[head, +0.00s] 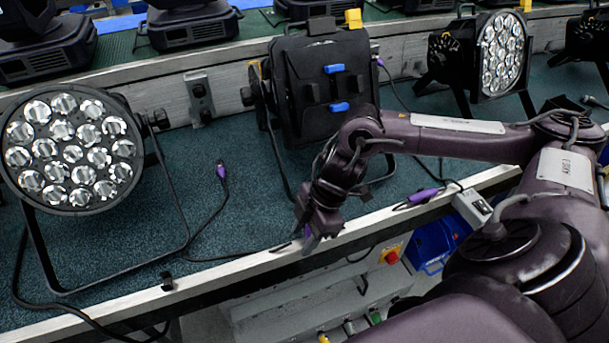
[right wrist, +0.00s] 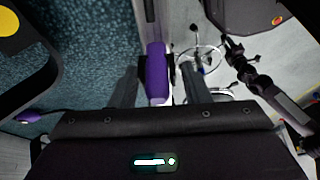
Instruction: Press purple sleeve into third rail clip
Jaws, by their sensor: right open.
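In the right wrist view a purple sleeve (right wrist: 157,78) lies along the pale rail (right wrist: 148,15), between the two fingers of my right gripper (right wrist: 158,70). The fingers stand apart, with a gap on each side of the sleeve. A black clip (right wrist: 171,66) shows beside the sleeve; I cannot tell whether the sleeve is seated in it. In the head view my right gripper (head: 312,238) points down at the front rail (head: 250,268) and largely hides that spot. Another purple sleeve (head: 422,197) lies by the rail to the right. A black clip (head: 167,281) sits on the rail further left. My left gripper is out of view.
A cable with a purple connector (head: 221,171) lies on the teal bench. Par cans stand at the left (head: 72,150), centre (head: 312,85) and right (head: 502,52). A grey box (head: 472,207) sits at the rail's right part.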

